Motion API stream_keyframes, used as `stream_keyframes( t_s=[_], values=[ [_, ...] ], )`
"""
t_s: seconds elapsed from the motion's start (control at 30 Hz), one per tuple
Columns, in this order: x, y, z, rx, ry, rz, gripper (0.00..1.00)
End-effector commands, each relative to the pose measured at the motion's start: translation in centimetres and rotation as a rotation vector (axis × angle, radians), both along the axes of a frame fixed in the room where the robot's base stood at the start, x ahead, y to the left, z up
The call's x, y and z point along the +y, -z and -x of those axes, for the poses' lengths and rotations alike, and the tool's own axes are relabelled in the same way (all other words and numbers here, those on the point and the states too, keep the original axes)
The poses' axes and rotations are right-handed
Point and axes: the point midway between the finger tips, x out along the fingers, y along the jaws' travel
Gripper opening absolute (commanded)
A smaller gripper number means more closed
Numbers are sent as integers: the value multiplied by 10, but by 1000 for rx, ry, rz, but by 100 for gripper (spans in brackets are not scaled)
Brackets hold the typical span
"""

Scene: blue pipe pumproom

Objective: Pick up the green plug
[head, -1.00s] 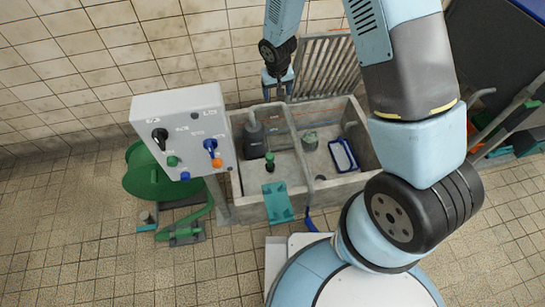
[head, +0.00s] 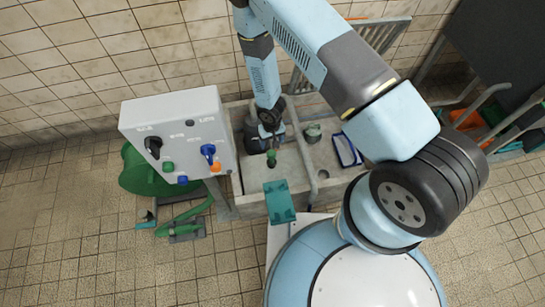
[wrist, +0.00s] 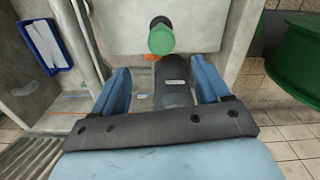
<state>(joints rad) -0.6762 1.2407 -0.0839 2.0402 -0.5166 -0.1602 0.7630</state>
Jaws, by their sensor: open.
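My gripper (wrist: 163,75) is open there, with a blue finger on each side. A dark grey bottle (wrist: 173,82) with a label shows between and below the fingers; whether it touches them is unclear. In the head view the arm partly hides this bottle (head: 254,140).
A control box (head: 180,140) with knobs stands left of the sink (head: 325,190). A blue-rimmed tray (head: 347,151) and a grey-green lidded pot (head: 313,133) are on the sink's right side. A teal piece (head: 279,202) hangs at its front edge. A green hose reel (head: 140,172) is at left.

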Motion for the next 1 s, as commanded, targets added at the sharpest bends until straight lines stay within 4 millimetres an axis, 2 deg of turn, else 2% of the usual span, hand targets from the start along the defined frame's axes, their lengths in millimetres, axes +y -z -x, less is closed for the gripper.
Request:
stream_keyframes(
  t_s=[0.17, 0.6, 0.87, 1.0],
  values=[
    [5, 17, 4, 3, -14, 1, 76],
    [9, 77, 6, 2, -22, 1, 76],
    [9, 90, 7, 1, -22, 2, 76],
    [7, 104, 8, 2, -23, 2, 76]
  ],
)
